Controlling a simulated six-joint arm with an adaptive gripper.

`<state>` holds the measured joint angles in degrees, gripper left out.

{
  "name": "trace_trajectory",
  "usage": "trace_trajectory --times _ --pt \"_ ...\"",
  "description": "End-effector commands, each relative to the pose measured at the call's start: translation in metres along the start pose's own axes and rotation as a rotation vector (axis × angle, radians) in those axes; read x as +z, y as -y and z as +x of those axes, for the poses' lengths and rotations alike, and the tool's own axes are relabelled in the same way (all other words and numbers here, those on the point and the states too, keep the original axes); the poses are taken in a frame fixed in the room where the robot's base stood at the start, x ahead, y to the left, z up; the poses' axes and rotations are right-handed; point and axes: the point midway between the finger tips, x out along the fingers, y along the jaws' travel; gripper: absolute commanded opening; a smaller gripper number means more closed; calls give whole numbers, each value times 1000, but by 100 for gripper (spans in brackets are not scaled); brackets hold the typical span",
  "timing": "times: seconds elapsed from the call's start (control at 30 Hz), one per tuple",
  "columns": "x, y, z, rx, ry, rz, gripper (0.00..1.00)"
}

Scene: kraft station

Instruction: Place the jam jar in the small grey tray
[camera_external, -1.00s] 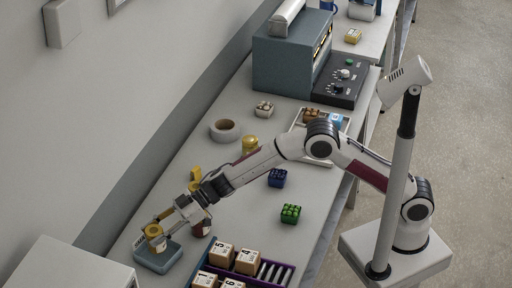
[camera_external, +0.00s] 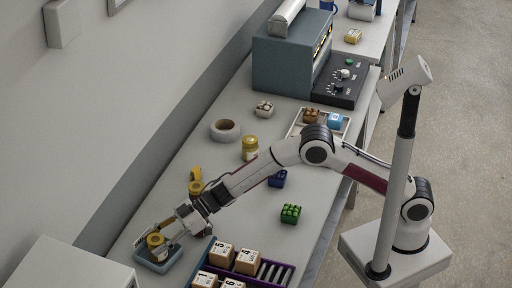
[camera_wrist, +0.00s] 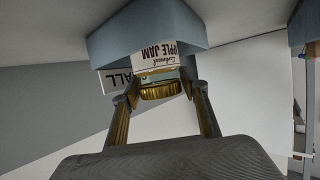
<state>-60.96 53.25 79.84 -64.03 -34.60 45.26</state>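The jam jar (camera_external: 157,241) has a gold lid and a white label. It is upright within the outline of the small grey tray (camera_external: 152,264), a blue-grey open box at the near end of the bench. In the wrist view the jar's label (camera_wrist: 163,53) reads apple jam, upside down, above its gold lid (camera_wrist: 160,91). The tray wall (camera_wrist: 110,45) shows behind it. My gripper (camera_wrist: 160,85) has one finger on each side of the jar. Whether the fingertips press on it is unclear. Whether the jar's base touches the tray floor is hidden.
A purple-blue divided tray (camera_external: 250,273) with several labelled boxes stands right of the small tray. Another gold-lidded jar (camera_external: 250,148), a tape roll (camera_external: 224,130), a green block (camera_external: 291,213) and a yellow item (camera_external: 195,182) lie farther along. A white cabinet (camera_external: 70,268) is at left.

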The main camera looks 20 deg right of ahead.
Motion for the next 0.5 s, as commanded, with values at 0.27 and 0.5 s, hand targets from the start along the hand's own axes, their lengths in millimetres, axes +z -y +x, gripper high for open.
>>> trace_trajectory --times 0.27,0.5 --pt "0 0 0 0 0 0 45" --pt "-2 0 -4 0 1 0 45"
